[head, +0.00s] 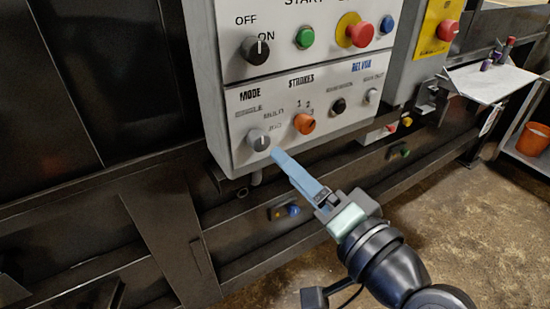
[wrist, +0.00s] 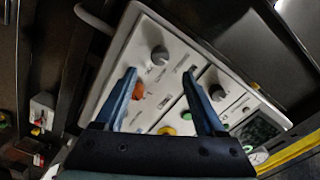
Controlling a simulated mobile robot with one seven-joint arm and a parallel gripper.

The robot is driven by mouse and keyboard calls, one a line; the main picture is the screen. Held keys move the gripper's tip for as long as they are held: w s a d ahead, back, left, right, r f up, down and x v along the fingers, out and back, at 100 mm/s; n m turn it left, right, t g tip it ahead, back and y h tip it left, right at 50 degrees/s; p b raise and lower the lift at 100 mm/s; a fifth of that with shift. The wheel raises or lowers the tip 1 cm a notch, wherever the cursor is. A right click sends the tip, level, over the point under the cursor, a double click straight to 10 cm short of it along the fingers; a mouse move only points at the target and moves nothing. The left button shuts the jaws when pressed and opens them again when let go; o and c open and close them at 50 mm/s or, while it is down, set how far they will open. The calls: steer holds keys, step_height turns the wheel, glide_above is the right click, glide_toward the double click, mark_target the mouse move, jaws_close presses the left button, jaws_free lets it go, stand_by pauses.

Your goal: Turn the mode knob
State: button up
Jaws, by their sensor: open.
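The mode knob (head: 257,140) is a grey round knob under the MODE label, at the lower left of the white control panel (head: 236,165). In the wrist view the grey mode knob (wrist: 160,56) shows just beyond the gap between the fingertips. My gripper (head: 278,154) has blue fingers and points up at the knob from the lower right. In the wrist view my gripper (wrist: 159,73) is open, with nothing between its fingers. The head view shows the tips close to the knob; I cannot tell whether they touch it.
The orange strokes knob (head: 304,123) sits just right of the mode knob, with a black knob (head: 339,106) beyond it. Above are a black OFF/ON knob (head: 255,50), a green button (head: 305,37) and a red button (head: 360,34). Open floor (head: 450,215) lies at the right.

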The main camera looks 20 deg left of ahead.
steer(key=shift+v, duration=2.25)
